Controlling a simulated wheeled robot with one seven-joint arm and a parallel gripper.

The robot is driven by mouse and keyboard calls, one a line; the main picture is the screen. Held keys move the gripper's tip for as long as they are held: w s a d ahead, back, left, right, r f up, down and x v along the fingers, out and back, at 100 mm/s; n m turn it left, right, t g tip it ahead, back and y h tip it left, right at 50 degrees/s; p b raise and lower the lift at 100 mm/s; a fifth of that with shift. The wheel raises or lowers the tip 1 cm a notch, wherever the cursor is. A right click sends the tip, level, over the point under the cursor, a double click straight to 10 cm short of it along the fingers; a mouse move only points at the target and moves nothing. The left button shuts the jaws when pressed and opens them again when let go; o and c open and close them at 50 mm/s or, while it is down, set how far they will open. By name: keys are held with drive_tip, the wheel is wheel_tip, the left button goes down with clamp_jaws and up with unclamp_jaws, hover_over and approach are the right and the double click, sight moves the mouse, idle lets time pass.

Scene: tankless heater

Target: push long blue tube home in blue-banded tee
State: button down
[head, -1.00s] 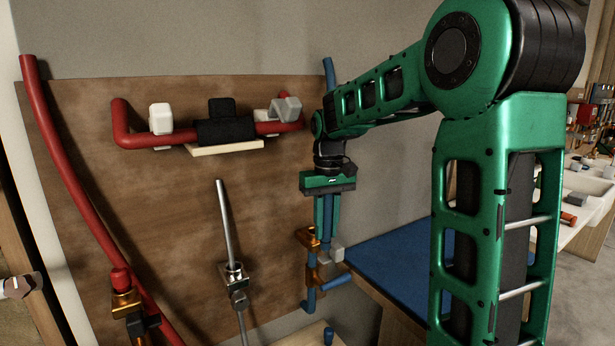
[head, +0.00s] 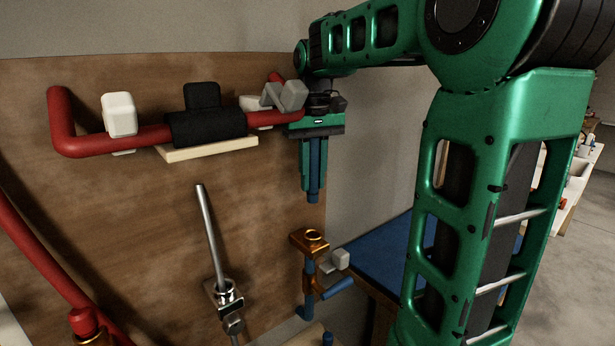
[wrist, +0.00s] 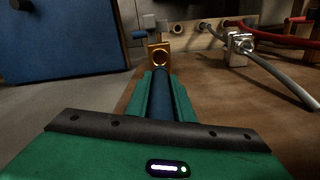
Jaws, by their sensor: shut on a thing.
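My gripper (head: 314,172) is shut on the long blue tube (head: 313,195), which hangs upright between the green fingers with its lower end just below the fingertips. The copper-coloured tee (head: 308,241), with blue pipe below and a blue side branch, stands under it. A clear gap separates the tube end from the tee's open top socket. In the wrist view the tube (wrist: 169,100) runs between the fingers toward the tee's round opening (wrist: 160,58), roughly in line with it. Any blue band on the tee is hard to make out.
A grey metal pipe in a silver fitting (head: 226,292) stands left of the tee. A red pipe (head: 80,150) with white clamps and a black sleeve (head: 208,127) crosses the wooden board above.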

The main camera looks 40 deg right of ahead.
sight(313, 202)
drive_tip(key=shift+s+f, duration=0.1)
drive_tip(key=shift+f, duration=2.4)
drive_tip(key=shift+s, duration=0.1)
drive_tip(key=shift+f, duration=0.15)
drive_tip(key=shift+f, duration=1.55)
drive_tip(key=shift+f, duration=1.35)
idle(1.0)
drive_tip(key=c, duration=1.5)
unclamp_jaws()
